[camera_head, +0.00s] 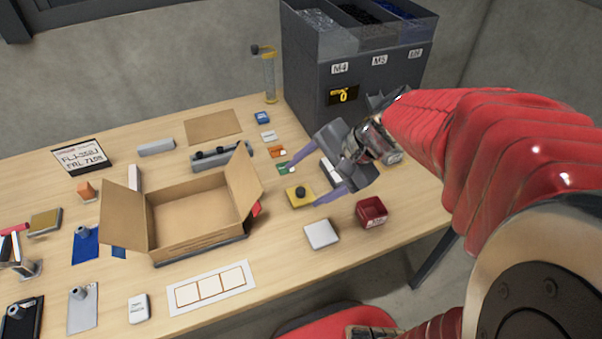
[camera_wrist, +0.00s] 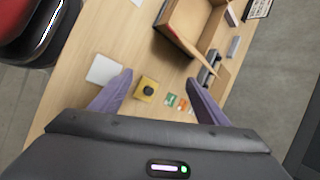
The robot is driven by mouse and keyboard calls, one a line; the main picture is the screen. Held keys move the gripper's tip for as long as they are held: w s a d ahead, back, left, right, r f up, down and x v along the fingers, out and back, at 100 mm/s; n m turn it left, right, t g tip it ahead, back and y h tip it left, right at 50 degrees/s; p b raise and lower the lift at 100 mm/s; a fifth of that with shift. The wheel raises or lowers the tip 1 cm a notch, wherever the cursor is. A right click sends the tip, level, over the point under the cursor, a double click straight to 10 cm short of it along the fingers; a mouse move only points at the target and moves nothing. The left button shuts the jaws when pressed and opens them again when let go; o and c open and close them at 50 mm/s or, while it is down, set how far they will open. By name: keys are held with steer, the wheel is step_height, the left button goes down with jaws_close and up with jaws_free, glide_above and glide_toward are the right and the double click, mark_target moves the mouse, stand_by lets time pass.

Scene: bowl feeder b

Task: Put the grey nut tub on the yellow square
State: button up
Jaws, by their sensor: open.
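My gripper (camera_head: 302,188) is open and empty. Its purple fingers point at a yellow square block with a black round knob (camera_head: 300,200); in the wrist view the block (camera_wrist: 140,94) shows between the fingers, nearer the left one. Whether the fingers touch it I cannot tell. No grey nut tub can be made out for certain. A pale grey square piece (camera_head: 321,234) lies just in front of the yellow block; it also shows in the wrist view (camera_wrist: 103,70), beside the left finger. A small dark red tub (camera_head: 371,212) stands to the right.
An open cardboard box (camera_head: 190,215) fills the table's middle. A large grey bin unit (camera_head: 375,75) stands behind my gripper. A grey holder with knobs (camera_head: 222,160), small coloured cards (camera_head: 277,152) and a white sheet with outlined squares (camera_head: 210,287) lie around. A red seat is below the front edge.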

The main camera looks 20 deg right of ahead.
steer(key=s+a+r+n+h, duration=0.3)
steer(key=s+r+n+h, duration=0.2)
steer(key=s+n, duration=0.4)
steer(key=shift+a+r+n+t, duration=0.15)
steer(key=shift+r+n+t, duration=0.3)
steer(key=shift+n, duration=1.45)
steer(key=shift+c, duration=0.4)
